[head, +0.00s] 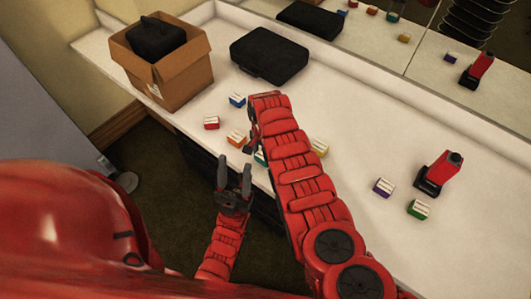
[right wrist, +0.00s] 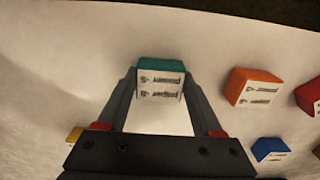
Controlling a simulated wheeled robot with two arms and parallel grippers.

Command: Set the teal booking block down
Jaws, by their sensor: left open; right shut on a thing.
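The teal booking block (right wrist: 160,66) has a white face with dark print and sits between the fingertips of my right gripper (right wrist: 160,82) in the right wrist view. The right gripper is shut on it. In the head view only a sliver of the teal block (head: 260,157) shows beside my right forearm, which hides most of that gripper. I cannot tell whether the block touches the white counter (head: 345,185) or is just above it. My left gripper (head: 234,174) is open and empty, in front of the counter's near edge.
Orange (head: 236,139), red (head: 211,123), blue (head: 237,99) and yellow (head: 319,147) blocks lie near the right gripper. Purple (head: 383,187) and green (head: 419,209) blocks lie by a red-black device (head: 438,175). A cardboard box (head: 178,82) and black case (head: 268,55) stand farther back. A mirror lines the back.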

